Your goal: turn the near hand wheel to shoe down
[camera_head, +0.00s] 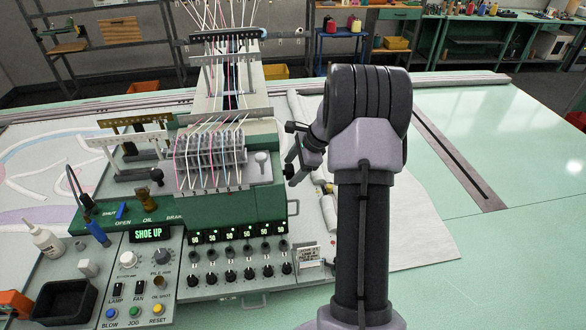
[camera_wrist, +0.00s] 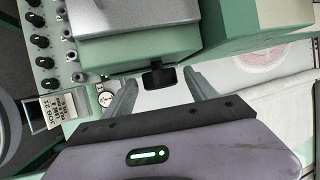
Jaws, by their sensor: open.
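A small black hand wheel (camera_wrist: 158,78) sticks out from the side of the green machine head (camera_wrist: 150,45) in the wrist view. My gripper (camera_wrist: 161,86) is open, with one finger on each side of the wheel; a gap shows on both sides. In the head view my gripper (camera_head: 292,166) is at the right side of the head, and the wheel is hard to make out there behind the fingers. The panel display (camera_head: 149,234) reads "SHOE UP".
Several dark knobs (camera_head: 239,272) line the front panel beside the display. A small white tag (camera_head: 309,256) and a gauge (camera_wrist: 105,99) sit near the head's corner. The pale table (camera_head: 470,150) at right is mostly clear.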

